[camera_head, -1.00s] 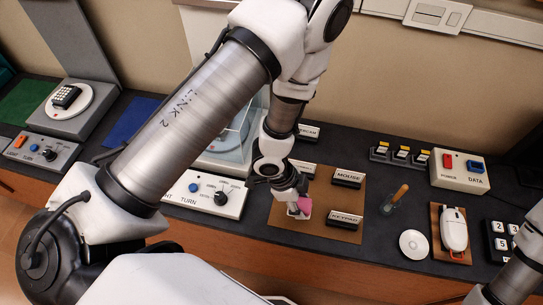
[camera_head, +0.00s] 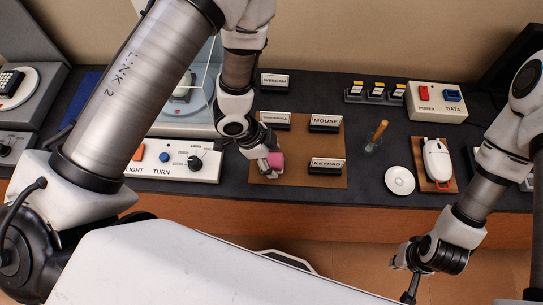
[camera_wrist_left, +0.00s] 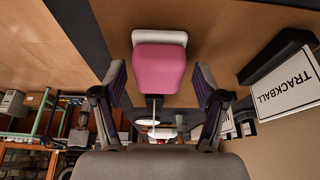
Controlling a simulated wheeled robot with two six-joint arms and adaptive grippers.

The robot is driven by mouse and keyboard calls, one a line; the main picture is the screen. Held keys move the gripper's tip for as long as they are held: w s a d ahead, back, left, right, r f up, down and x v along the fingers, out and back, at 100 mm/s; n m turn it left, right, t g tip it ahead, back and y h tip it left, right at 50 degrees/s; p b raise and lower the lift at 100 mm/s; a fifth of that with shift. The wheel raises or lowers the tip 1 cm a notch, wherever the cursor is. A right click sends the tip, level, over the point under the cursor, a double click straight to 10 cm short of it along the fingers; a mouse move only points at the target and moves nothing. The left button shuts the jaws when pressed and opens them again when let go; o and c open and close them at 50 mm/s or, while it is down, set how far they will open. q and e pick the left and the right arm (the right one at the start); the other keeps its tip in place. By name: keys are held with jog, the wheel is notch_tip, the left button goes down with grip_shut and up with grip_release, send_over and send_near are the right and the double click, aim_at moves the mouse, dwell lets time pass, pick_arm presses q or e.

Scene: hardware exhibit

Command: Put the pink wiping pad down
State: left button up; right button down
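The pink wiping pad (camera_head: 276,160) is at the left front part of the brown board (camera_head: 300,146), left of the KEYPAD sign (camera_head: 327,165). In the left wrist view the pad (camera_wrist_left: 160,68) has a white piece (camera_wrist_left: 160,38) at its far end. My left gripper (camera_head: 270,167) is at the pad. In the wrist view its fingers (camera_wrist_left: 160,85) stand on either side of the pad with a visible gap on each side.
MOUSE (camera_head: 325,123) and TRACKBALL (camera_wrist_left: 290,80) signs stand on the board. Right of it are a screwdriver-like tool (camera_head: 378,134), a white disc (camera_head: 399,180) and a white mouse (camera_head: 437,160) on a small board. A switch panel (camera_head: 172,160) is at the left.

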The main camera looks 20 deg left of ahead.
pick_arm(q)
jog(key=shift+r, duration=0.35)
jog(key=v, duration=1.1)
jog(key=shift+r+p, duration=0.35)
jog(key=shift+p, duration=0.1)
jog(key=shift+a, duration=0.15)
jog(key=shift+s, duration=0.1)
